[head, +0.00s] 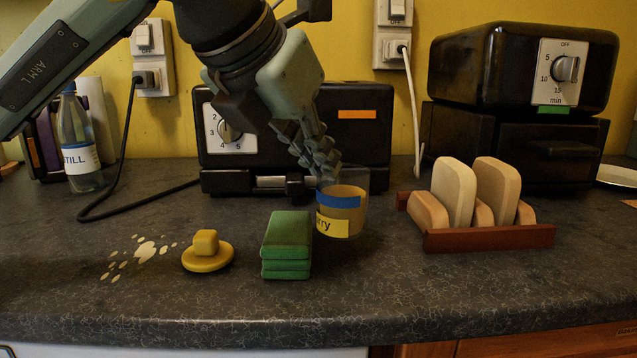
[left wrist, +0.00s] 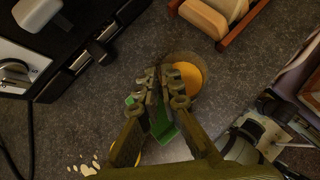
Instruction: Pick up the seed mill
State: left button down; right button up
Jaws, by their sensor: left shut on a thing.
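I see nothing that I can surely name as a seed mill. My left gripper (head: 328,172) reaches down to the rim of a clear glass jar (head: 357,186). Its fingers are close together and shut at the jar's near-left wall; the exact contact is hard to see. The jar holds something yellow-orange and has a blue band and a yellow label ending in "rry". It stands upright on the counter. In the left wrist view the fingers (left wrist: 158,82) meet beside the jar (left wrist: 190,78).
A green block stack (head: 287,245) stands just left of the jar. A yellow knobbed lid (head: 208,256) and pale spill (head: 147,250) are further left. A toast rack (head: 490,238) is on the right. A black toaster (head: 362,147) stands behind. The counter's front strip is clear.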

pick_arm(q)
jog(key=shift+f, duration=1.75)
jog(key=c, duration=1.7)
grip_release()
